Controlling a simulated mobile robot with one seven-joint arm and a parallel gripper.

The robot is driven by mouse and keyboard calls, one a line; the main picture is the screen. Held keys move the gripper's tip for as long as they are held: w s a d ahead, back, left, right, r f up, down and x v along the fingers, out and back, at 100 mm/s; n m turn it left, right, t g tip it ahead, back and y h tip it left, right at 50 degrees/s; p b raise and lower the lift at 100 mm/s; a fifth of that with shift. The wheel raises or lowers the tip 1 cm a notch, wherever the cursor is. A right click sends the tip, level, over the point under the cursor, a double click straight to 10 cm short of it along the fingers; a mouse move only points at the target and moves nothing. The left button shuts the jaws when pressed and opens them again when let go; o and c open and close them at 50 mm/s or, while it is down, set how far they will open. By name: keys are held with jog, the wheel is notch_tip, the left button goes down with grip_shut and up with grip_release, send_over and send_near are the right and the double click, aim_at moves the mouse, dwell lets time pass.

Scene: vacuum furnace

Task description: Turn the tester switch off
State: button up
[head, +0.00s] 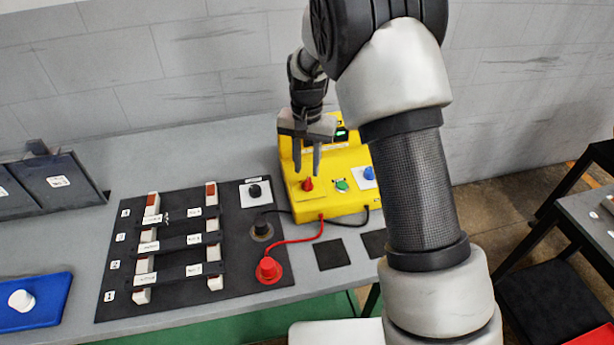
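The yellow tester (336,205) stands on the grey bench near the wall. A small display (341,134) on it shows a green glow. Its front carries a red knob (308,185), a green control (342,185) and a blue knob (369,173) on a white plate. I cannot read which control is labelled as the switch. My gripper (307,172) points down in front of the tester, its two fingers apart with nothing between them. The fingertips are just above the red knob; contact cannot be told. My arm hides the tester's right side.
A red cable (305,240) runs from the tester to a red plug (268,270), and a black cable to a black plug (262,229). A dark board (225,285) with labelled bars lies left. A blue tray (45,312) holds a white knob.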

aim_at(307, 182)
jog(key=shift+f, duration=2.35)
grip_shut()
